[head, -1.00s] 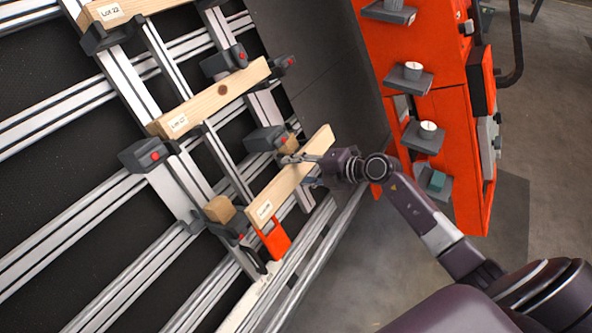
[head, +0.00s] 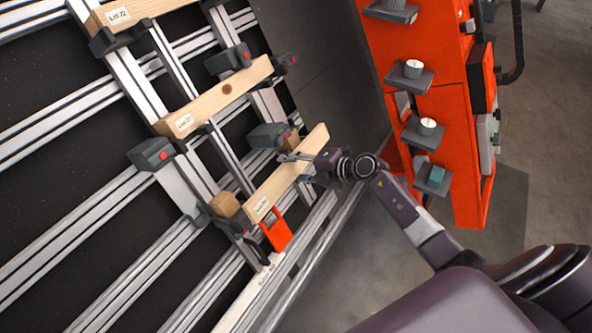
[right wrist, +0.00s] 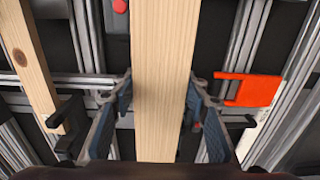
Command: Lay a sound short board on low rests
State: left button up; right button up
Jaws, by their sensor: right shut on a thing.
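A short pale board (head: 281,184) with a small paper label at its lower left end is in my right gripper (head: 293,167). In the right wrist view the board (right wrist: 165,60) runs up between the two blue-padded fingers (right wrist: 158,105), with no knot on the face I see. It is tilted in the head view, in front of the lower part of the rack. A wooden block (head: 225,205) sits beside its lower left end and another (head: 293,137) behind its upper part. I cannot tell whether the board touches them. My left gripper is out of view.
Above it, a labelled board with a dark knot (head: 212,96) lies on the metal rack (head: 125,75). Another labelled board (head: 140,10) is higher. Dark clamps with red buttons (head: 150,154) line the rails. An orange bracket (head: 277,233) is below. An orange cabinet (head: 462,180) stands right.

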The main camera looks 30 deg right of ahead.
jog(key=shift+b+x, duration=1.1)
jog(key=shift+x, duration=0.4)
jog(key=b+x, duration=0.2)
jog(key=x, duration=0.5)
jog(key=shift+b, duration=0.3)
jog(key=shift+w+f, duration=0.1)
jog(key=shift+w, duration=0.15)
jog(key=shift+s+f, duration=0.15)
jog(key=shift+f, duration=0.1)
dwell(0.3)
jog(key=o, duration=1.4)
jog(key=shift+f, duration=0.1)
